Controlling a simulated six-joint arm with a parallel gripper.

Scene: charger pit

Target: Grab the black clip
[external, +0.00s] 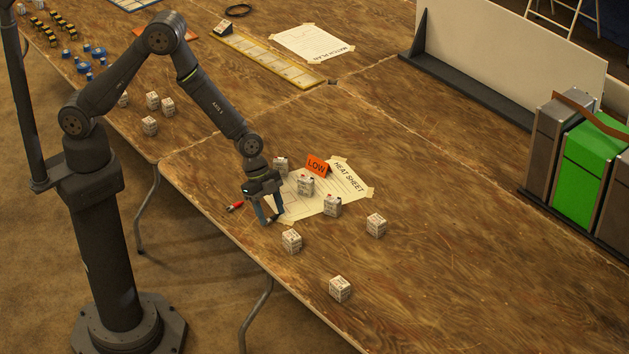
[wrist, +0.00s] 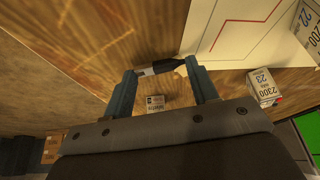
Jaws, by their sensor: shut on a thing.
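The black clip (wrist: 160,68) lies across the gap between my gripper's two fingertips in the wrist view, with its ends at the fingers. My gripper (wrist: 160,72) is shut on it, with the fingers held apart by the clip's length. In the external view my gripper (external: 270,219) points down near the table's front edge, beside the heat sheet. The clip shows there only as a small dark shape between the fingertips. Whether it is clear of the table is hard to tell.
A red clip (external: 235,207) lies left of my gripper near the table edge. Several small white printed blocks stand around, one (external: 291,241) close by on the right. An orange LOW sign (external: 317,166) stands by the heat sheet (external: 345,189). Bare table lies to the right.

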